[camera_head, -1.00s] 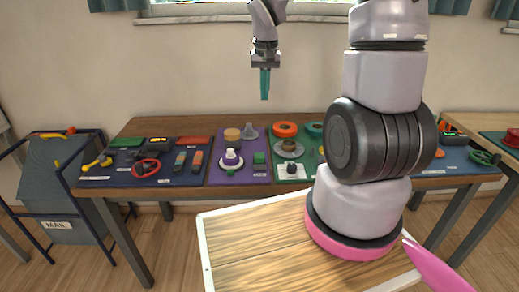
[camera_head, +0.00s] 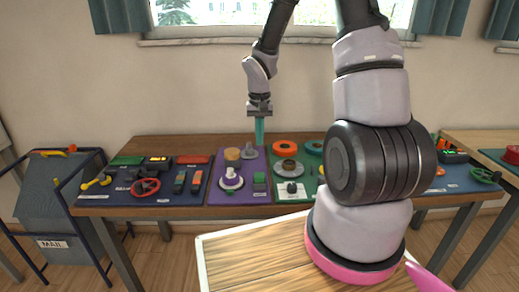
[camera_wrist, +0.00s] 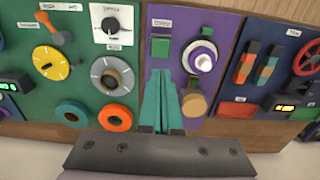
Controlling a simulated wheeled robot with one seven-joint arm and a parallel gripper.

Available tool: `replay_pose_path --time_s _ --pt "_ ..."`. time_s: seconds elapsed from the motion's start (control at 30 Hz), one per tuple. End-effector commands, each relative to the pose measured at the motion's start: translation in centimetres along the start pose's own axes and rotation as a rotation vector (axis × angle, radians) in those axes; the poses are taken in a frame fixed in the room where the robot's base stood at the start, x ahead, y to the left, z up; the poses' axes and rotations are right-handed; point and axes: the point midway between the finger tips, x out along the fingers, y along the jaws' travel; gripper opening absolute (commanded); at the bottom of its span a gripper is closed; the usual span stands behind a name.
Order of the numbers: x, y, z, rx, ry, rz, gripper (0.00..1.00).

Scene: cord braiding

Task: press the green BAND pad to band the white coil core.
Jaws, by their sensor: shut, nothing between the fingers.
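The purple panel (camera_head: 213,190) lies on the bench, left of the green panel. On it stands the white coil core (camera_head: 231,181) with a purple top, and to its right is a small green pad (camera_head: 260,180). In the wrist view the pad (camera_wrist: 161,47) lies just beyond my fingertips, and the coil core (camera_wrist: 203,62) is to its right. The pad's label is too small to read surely. My gripper (camera_head: 260,143), with teal fingers, is shut and empty. It points down above the back of the purple panel, apart from the pad. In the wrist view its fingers (camera_wrist: 161,75) hide part of the panel.
A tan disc (camera_wrist: 194,105) is close to the right of my fingers. An orange ring (camera_wrist: 115,117) and a grey dial (camera_wrist: 112,75) are on the green panel at their left. The blue panel with a red wheel (camera_head: 145,186) is farther left in the head view.

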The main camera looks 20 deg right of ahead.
Motion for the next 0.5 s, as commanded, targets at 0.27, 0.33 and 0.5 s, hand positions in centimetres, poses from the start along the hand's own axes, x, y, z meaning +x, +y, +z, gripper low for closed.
replay_pose_path --time_s 0.27,0.33,0.5 --pt "5.9 0.0 0.2 -0.003 -0.007 0.002 0.0" --pt "7.4 -0.1 0.2 -0.003 -0.006 0.001 0.0" --pt "10.3 -0.1 0.2 -0.003 -0.004 0.001 0.0"
